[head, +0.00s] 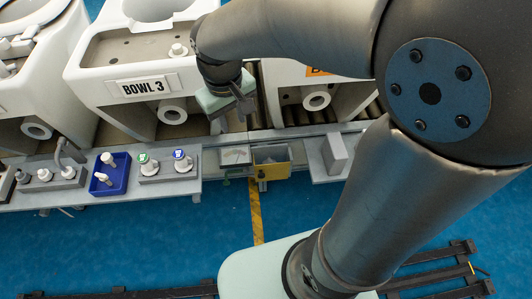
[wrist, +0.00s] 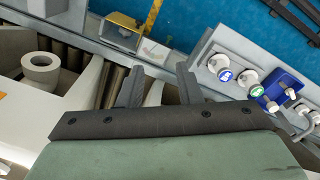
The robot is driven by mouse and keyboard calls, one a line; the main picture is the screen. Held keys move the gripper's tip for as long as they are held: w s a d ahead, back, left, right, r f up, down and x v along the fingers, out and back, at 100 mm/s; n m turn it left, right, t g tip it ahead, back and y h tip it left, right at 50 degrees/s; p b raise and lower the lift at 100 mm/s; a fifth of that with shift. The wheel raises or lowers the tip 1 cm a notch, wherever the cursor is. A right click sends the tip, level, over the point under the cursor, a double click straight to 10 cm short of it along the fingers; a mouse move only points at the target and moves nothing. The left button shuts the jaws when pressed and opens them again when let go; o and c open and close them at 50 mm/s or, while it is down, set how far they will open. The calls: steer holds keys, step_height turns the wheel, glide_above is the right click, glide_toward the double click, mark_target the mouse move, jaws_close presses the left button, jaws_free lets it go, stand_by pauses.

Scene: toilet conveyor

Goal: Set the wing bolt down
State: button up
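My gripper (wrist: 157,78) has its two dark fingers apart, with no part visible between them. In the head view my gripper (head: 243,108) is in front of the conveyor, right of the bowl marked BOWL 3 (head: 105,75). I cannot tell for certain which piece is the wing bolt. A small white knob-like fitting (head: 178,50) stands on the rear deck of BOWL 3. Two small white bolt-like parts (head: 108,158) are in the blue tray (head: 122,184) on the bench. The tray also shows in the wrist view (wrist: 285,78).
White fittings with green (head: 145,164) and blue (head: 181,160) caps stand on a grey block left of my gripper. A yellow-fronted bin (head: 272,170) hangs at the bench's edge. A grey block (head: 334,154) stands right of it. Another bowl is behind my arm.

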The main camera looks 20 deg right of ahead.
steer(key=s+d+f+m, duration=0.3)
steer(key=s+d+m, duration=0.1)
steer(key=s+d, duration=0.6)
steer(key=shift+s+g, duration=0.4)
steer(key=shift+s, duration=0.55)
steer(key=shift+d, duration=0.1)
